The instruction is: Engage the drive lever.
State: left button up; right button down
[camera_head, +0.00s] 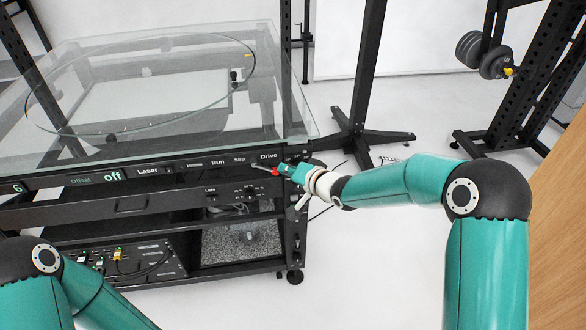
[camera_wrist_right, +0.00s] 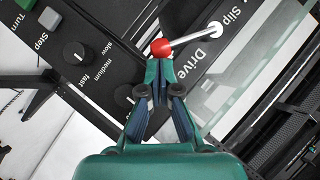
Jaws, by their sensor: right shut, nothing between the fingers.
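The drive lever's red ball knob (camera_head: 275,172) is at the right end of the turntable's front panel, below the "Drive" label. In the right wrist view the red knob (camera_wrist_right: 161,47) sits on a silver rod (camera_wrist_right: 190,38) that runs to a round pivot near the "Slip" label. My right gripper (camera_head: 285,169) is at the knob, on its right side. In the wrist view the right gripper (camera_wrist_right: 159,72) has its fingertips together, just below the knob, with nothing between them. Whether they touch the knob is unclear. My left arm shows at bottom left; its gripper is out of view.
The front panel (camera_head: 148,170) carries labels "Laser", "Home", "Run", "Slip" and "Drive". A black speed dial (camera_wrist_right: 76,55) and grey button (camera_wrist_right: 50,18) are left of the knob in the wrist view. The glass top (camera_head: 290,118) overhangs above. A black stand (camera_head: 360,130) is behind right.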

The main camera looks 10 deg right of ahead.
aim_at(286, 194)
jog(key=shift+a+f+m+y, duration=0.1)
jog(key=shift+f+m+y, duration=0.3)
jog(key=shift+f, duration=0.1)
dwell(0.6)
jog(key=shift+a+f+m+t+y+b, duration=0.85)
jog(key=shift+m+b, duration=0.6)
jog(key=shift+b, duration=0.4)
jog(key=shift+a+f+m+t+y+b, duration=0.75)
jog(key=shift+f+m+b, duration=0.3)
jog(key=shift+m+b, duration=0.6)
jog(key=shift+a+f+m+t+y+b, duration=0.8)
jog(key=shift+m+b, duration=0.4)
jog(key=shift+b, duration=0.85)
jog(key=shift+f, duration=0.15)
jog(key=shift+h, duration=0.3)
jog(key=w+d+v, duration=0.1)
jog(key=d+v, duration=0.1)
jog(key=v, duration=1)
jog(key=shift+d+f+b, duration=0.3)
jog(key=shift+f, duration=0.2)
